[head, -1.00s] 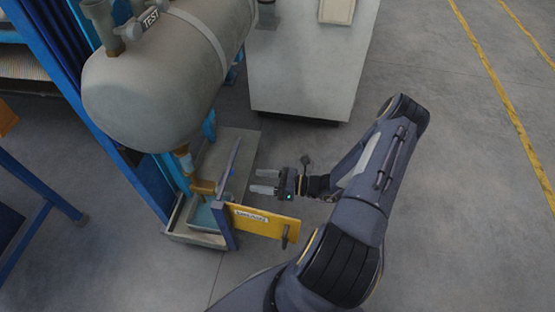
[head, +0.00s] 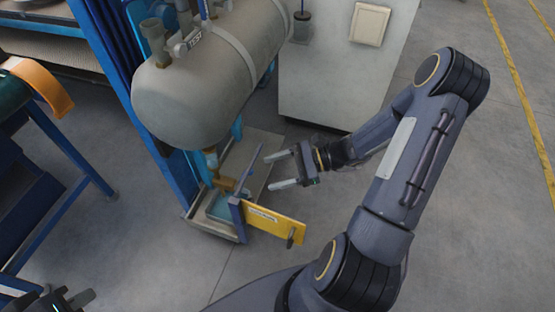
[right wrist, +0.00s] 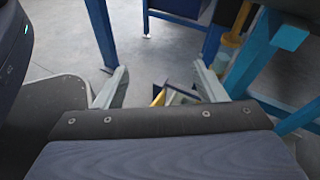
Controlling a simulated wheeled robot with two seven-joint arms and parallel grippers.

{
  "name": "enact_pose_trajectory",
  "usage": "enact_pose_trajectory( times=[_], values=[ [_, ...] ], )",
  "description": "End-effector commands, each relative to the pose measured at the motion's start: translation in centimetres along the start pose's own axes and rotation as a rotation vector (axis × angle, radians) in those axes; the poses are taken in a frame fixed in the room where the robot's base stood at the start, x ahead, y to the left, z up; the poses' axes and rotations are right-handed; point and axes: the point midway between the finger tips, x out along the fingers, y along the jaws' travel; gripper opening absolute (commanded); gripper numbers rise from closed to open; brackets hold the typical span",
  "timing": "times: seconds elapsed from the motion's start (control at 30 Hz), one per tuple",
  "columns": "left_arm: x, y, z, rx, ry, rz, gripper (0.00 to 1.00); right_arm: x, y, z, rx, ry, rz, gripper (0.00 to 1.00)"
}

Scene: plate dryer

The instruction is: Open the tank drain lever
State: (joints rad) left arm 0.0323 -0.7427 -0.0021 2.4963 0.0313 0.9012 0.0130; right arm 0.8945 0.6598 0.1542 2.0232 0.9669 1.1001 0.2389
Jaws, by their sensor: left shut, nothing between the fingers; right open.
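The grey tank (head: 200,85) lies on its side at upper left in the head view. A brass drain valve (head: 222,182) hangs below its near end. A thin blue-grey bar (head: 250,172), apparently the drain lever, slants up beside the valve. My right gripper (head: 268,171) is open and empty, fingers pointing left, with its tips just right of the bar; I cannot tell whether they touch. In the right wrist view its fingers (right wrist: 160,84) are spread apart. My left gripper (head: 88,297) is shut at the lower left corner, partly out of frame, far from the lever.
A yellow labelled plate (head: 275,223) on a blue post sticks out in front of the valve, below my right gripper. A drip tray (head: 217,228) stands under the valve. A grey cabinet (head: 325,85) is behind. A blue bench (head: 70,150) is left. Floor at right is open.

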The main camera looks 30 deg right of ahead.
Motion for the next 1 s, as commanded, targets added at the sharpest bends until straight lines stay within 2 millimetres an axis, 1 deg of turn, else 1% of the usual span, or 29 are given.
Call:
enact_pose_trajectory(
  times=[0.03, 0.1, 0.2, 0.3, 0.5, 1.0],
  values=[
    [-0.7, 0.3, -0.4, 0.000, 0.000, 0.000, 0.00, -0.2, 0.1, 1.5, -0.032, 0.016, 0.018, 0.64],
    [-1.1, 0.5, -0.6, 0.000, 0.000, 0.000, 0.00, -0.4, 0.3, 2.6, -0.072, 0.035, 0.044, 0.64],
    [-1.6, 0.7, -0.8, 0.000, 0.000, 0.000, 0.00, -0.5, 0.6, 3.9, -0.118, 0.056, 0.073, 0.64],
    [-1.8, 0.8, -0.9, 0.000, 0.000, 0.000, 0.00, -0.7, 0.8, 4.8, -0.151, 0.072, 0.092, 0.64],
    [-2.0, 0.9, -1.0, 0.000, 0.000, 0.000, 0.00, -0.7, 1.0, 5.4, -0.180, 0.085, 0.110, 0.64],
    [-2.0, 0.9, -1.0, 0.000, 0.000, 0.000, 0.00, -0.7, 1.0, 5.4, -0.180, 0.085, 0.110, 0.64]
  ],
)
